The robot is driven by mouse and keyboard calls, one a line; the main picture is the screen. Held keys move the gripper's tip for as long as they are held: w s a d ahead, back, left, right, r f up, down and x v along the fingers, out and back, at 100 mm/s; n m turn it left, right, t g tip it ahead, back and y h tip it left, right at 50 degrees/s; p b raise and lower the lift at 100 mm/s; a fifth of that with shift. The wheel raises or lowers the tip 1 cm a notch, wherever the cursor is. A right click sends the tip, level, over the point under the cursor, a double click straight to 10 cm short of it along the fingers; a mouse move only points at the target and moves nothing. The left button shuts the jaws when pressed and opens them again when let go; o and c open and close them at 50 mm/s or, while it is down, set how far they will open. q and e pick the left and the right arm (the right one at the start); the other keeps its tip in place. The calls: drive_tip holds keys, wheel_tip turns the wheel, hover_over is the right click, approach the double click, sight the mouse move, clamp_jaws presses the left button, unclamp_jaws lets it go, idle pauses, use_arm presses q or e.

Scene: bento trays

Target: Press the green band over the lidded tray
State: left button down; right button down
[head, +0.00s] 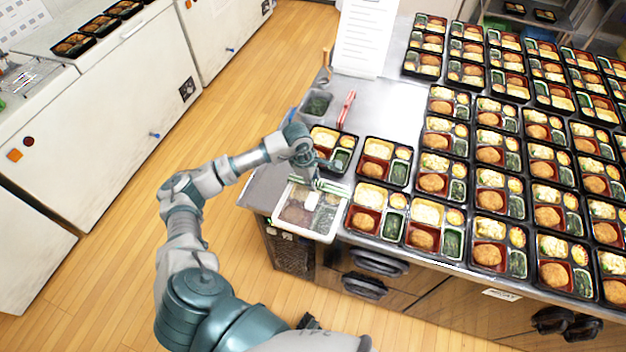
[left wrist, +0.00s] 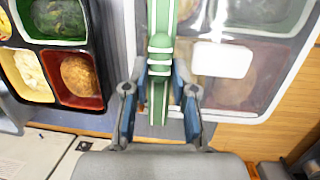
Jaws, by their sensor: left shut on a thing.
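The lidded tray (head: 284,213) has a pale rim and a clear lid with a white label, at the table's near left corner. In the left wrist view the lidded tray (left wrist: 262,110) fills the upper right. The green band (left wrist: 160,20) has white stripes and runs along the lid's left side there. My left gripper (head: 308,179) is over the tray's far edge, pointing down. In the wrist view my left gripper (left wrist: 160,95) has its fingers on either side of the band, shut on it. Whether the band touches the lid is unclear. My right gripper does not show.
Open bento trays (head: 387,160) stand close beside and behind the lidded tray, and many more fill the table's right. Bare metal tabletop (head: 395,102) shows behind the trays.

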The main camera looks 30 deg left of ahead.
use_arm(q)
drive_tip(key=shift+f, duration=0.1)
idle(0.3)
drive_tip(key=shift+c, duration=1.5)
unclamp_jaws()
drive_tip(key=shift+r+p, duration=2.25)
drive_tip(key=shift+r, duration=1.8)
